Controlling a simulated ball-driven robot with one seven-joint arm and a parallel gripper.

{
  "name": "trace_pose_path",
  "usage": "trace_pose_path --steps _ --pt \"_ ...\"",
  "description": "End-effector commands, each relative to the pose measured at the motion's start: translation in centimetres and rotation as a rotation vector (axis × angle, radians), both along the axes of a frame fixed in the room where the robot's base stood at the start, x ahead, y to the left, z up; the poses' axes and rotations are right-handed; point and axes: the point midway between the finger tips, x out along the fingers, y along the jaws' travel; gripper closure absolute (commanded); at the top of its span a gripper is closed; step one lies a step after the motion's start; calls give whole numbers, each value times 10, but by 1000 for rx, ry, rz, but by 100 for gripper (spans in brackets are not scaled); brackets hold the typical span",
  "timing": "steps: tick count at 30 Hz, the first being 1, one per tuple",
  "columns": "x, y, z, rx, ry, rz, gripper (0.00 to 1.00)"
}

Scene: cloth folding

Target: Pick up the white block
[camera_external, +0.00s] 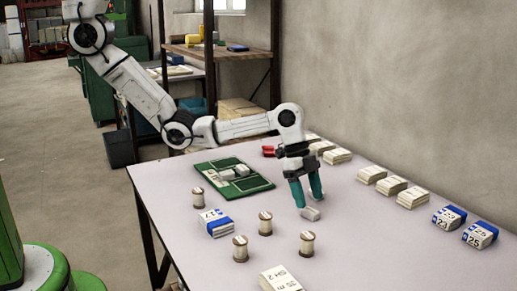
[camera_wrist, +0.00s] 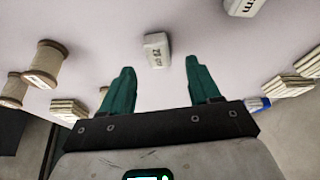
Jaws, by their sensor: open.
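A small white block (camera_external: 311,214) with dark lettering lies on the table. It also shows in the wrist view (camera_wrist: 157,50), between and just beyond the two green fingertips. My gripper (camera_external: 309,201) points down close to the block, with its teal fingers apart. In the wrist view my gripper (camera_wrist: 159,66) is open, and nothing is between the fingers. I cannot tell the exact height of the fingertips above the table.
A green tray (camera_external: 259,186) with several light blocks lies to the left. Spools (camera_external: 265,223) stand around the front, near a blue-banded bundle (camera_external: 216,222). Folded stacks (camera_external: 392,187) and blue-banded bundles (camera_external: 480,235) line the wall side. The table (camera_external: 365,245) is clear right of the block.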

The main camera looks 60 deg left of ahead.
Motion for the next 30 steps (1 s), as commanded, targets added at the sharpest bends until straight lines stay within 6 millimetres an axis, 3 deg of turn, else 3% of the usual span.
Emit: trace_pose_path --steps 6,16,30 --pt "1 -12 -28 1 1 1 38" --pt "2 -13 -33 -1 -1 1 39" --pt "1 -13 -33 0 0 1 84"
